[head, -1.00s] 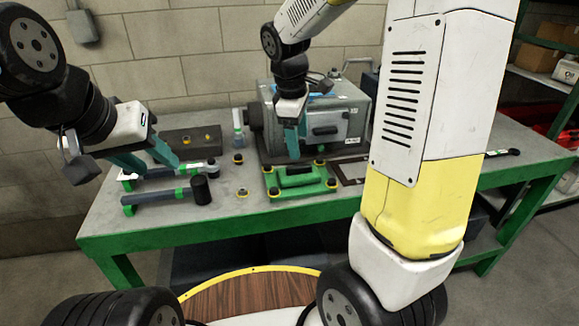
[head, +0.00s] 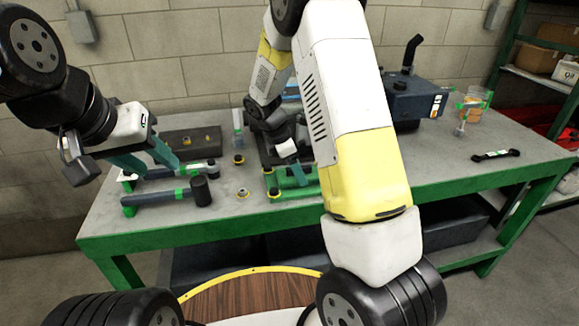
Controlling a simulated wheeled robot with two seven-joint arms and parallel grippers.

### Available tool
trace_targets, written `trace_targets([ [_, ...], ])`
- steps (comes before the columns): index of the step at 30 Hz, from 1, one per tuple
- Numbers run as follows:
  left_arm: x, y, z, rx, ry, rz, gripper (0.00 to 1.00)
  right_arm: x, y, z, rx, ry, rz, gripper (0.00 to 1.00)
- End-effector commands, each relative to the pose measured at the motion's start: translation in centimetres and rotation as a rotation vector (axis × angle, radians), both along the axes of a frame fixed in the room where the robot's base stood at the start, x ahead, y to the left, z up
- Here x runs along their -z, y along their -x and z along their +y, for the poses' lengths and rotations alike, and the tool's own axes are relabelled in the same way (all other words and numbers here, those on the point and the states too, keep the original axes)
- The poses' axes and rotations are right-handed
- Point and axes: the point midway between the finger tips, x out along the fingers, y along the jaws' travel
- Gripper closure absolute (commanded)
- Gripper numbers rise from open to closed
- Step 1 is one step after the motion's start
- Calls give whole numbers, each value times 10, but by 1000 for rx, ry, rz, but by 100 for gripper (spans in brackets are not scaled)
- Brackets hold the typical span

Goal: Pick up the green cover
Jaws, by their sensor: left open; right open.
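The green cover (head: 290,194) lies on the green-edged workbench (head: 128,214), near the middle. Its near edge and left side show, while its right part and most of its top are hidden by my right arm and gripper. My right gripper (head: 299,174) is open with its teal fingers pointing down at the cover's top. I cannot tell whether they touch it. My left gripper (head: 160,166) is open and empty at the bench's left end, above or in front of the hammers.
A black-headed hammer (head: 201,190) lies at the left, with another tool behind it. Small ringed parts (head: 242,193) lie left of the cover. A dark blue unit (head: 412,98), a clear jar (head: 474,106) and a wrench (head: 495,155) are right. Bench between cover and wrench is mostly clear.

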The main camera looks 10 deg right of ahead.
Motion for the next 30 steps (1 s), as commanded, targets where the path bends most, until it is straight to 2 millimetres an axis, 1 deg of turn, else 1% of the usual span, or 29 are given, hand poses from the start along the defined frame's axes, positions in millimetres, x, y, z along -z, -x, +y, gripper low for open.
trace_targets([
  [3, 0, 0, 0, 0, 0, 0, 57, 9, 0, -3, 0, 0, 0, 31],
  [10, 0, 0, 0, 0, 0, 0, 57, 10, 0, -4, 0, -1, -1, 31],
  [11, 0, 0, 0, 0, 0, 0, 57, 10, 0, -4, 0, -1, -1, 35],
  [12, 0, 0, 0, 0, 0, 0, 57, 10, 0, -4, 0, -1, -1, 43],
  [14, 0, 0, 0, 0, 0, 0, 57, 9, 0, -4, 1, -1, -1, 54],
  [15, 0, 0, 0, 0, 0, 0, 57, 9, 0, -4, 1, -1, -1, 62],
  [17, 0, 0, 0, 0, 0, 0, 57, 9, 0, -4, 1, -1, -1, 74],
  [18, 0, 0, 0, 0, 0, 0, 57, 9, 0, -4, 0, -1, -2, 82],
  [20, 0, 0, 0, 0, 0, 0, 57, 9, 0, -4, 0, -1, -2, 93],
  [30, 0, 0, 0, 0, 0, 0, 57, 5, -1, -4, 0, -1, -4, 93],
])
